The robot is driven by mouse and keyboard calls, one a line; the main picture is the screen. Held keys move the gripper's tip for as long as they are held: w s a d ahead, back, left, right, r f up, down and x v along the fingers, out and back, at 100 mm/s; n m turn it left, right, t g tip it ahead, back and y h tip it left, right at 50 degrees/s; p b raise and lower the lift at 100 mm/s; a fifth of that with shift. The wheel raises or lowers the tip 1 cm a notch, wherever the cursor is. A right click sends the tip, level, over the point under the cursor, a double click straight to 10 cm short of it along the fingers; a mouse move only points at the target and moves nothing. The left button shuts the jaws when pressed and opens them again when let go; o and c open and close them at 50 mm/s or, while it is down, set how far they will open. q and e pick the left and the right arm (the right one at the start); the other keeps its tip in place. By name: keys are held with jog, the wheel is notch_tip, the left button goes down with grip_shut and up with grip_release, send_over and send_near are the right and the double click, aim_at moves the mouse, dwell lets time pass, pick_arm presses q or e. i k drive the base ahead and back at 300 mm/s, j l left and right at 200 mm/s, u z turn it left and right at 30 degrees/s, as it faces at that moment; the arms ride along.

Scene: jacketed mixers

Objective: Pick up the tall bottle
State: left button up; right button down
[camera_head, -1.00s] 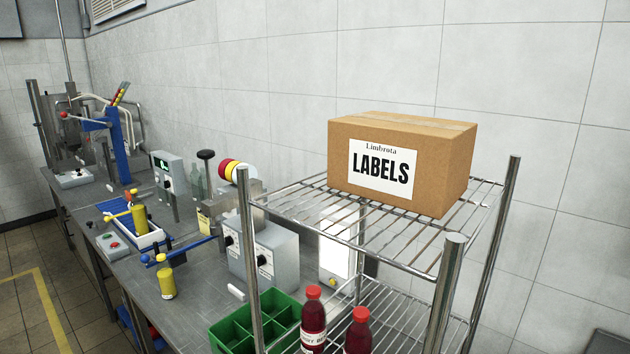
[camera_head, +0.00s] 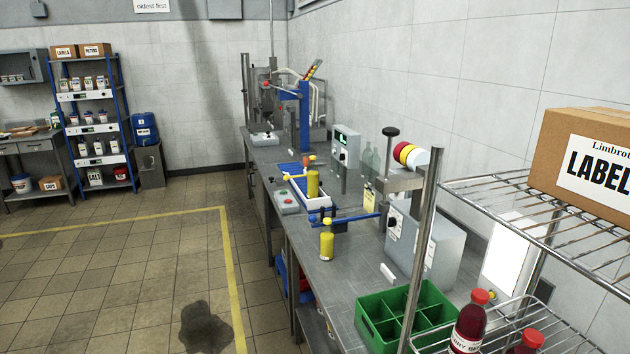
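A dark red bottle with a red cap (camera_head: 467,325) stands on the lower level of the wire rack, its base cut off by the frame edge. A second red-capped bottle (camera_head: 530,342) shows beside it, mostly cut off. Clear greenish glass bottles (camera_head: 370,160) stand far back on the steel bench near the wall. I cannot tell which of these is the tall bottle. Neither of my grippers is in view.
The wire rack (camera_head: 480,187) carries a LABELS box (camera_head: 590,160) at the right. A green divided crate (camera_head: 375,318) sits on the steel bench (camera_head: 335,275). The tiled floor at left is open, with a dark patch (camera_head: 205,328) and a blue shelf unit (camera_head: 95,125) beyond.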

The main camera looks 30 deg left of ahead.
aim_at(312, 171)
jog(key=i+j+z, duration=0.1)
jog(key=j, duration=0.65)
jog(key=j+z, duration=0.1)
jog(key=j, duration=0.7)
jog(key=i+j+z, duration=0.2)
jog(key=j, duration=0.7)
jog(key=i+j+z, duration=0.2)
jog(key=j, duration=0.7)
jog(key=j+z, duration=0.25)
jog(key=j, duration=0.65)
